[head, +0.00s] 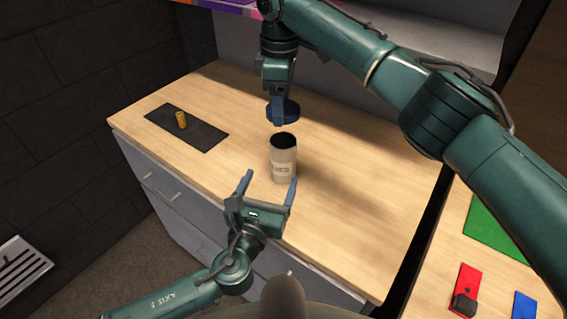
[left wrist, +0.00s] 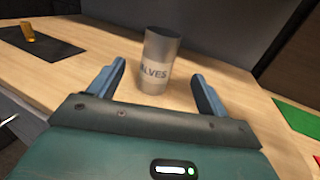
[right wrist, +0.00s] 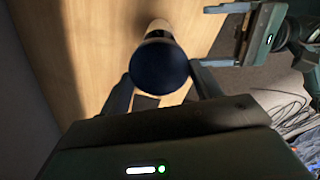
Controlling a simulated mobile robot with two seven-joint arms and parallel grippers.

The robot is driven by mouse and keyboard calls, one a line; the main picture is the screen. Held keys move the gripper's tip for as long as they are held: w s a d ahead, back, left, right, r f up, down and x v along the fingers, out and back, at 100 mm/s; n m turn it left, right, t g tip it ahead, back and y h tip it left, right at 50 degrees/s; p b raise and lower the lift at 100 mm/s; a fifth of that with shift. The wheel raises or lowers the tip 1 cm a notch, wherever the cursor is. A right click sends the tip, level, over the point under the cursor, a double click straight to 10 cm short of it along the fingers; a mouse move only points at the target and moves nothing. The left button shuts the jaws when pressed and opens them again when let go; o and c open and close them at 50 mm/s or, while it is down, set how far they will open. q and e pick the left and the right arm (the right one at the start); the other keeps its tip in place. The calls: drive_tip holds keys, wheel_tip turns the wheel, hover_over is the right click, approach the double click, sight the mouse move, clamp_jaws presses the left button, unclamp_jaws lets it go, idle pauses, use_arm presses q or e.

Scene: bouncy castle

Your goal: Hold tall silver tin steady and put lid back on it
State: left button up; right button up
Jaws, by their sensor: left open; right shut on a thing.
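The tall silver tin (head: 283,160) stands upright and open-topped on the wooden counter in the head view. A label reading "ALVES" shows on it in the left wrist view (left wrist: 158,65). My left gripper (head: 268,184) is open in front of the tin, its fingers pointing at it but not around it. My right gripper (head: 279,122) is shut on the dark blue lid (head: 290,109), held above and behind the tin. In the right wrist view the lid (right wrist: 159,67) sits between the fingers and covers most of the tin.
A dark mat (head: 203,138) with a small orange-yellow cylinder (head: 181,120) lies on the counter at left. A second surface at right holds a green mat (head: 497,228), a red piece (head: 467,285) and a blue piece (head: 524,306). The counter (head: 340,240) around the tin is clear.

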use_arm(q)
drive_tip(key=shift+w, duration=0.1)
drive_tip(key=x, duration=1.2)
drive_tip(key=shift+f, duration=0.1)
drive_tip(key=c, duration=1.5)
drive_tip(key=shift+o, duration=0.2)
use_arm(e)
hover_over(282, 135)
drive_tip(key=s, duration=0.3)
drive_tip(key=shift+w+f, duration=0.1)
drive_tip(key=shift+f, duration=2.4)
drive_tip(key=shift+f, duration=0.85)
drive_tip(key=shift+f, duration=0.65)
use_arm(q)
drive_tip(key=shift+d, duration=0.1)
use_arm(e)
drive_tip(key=shift+f, duration=0.3)
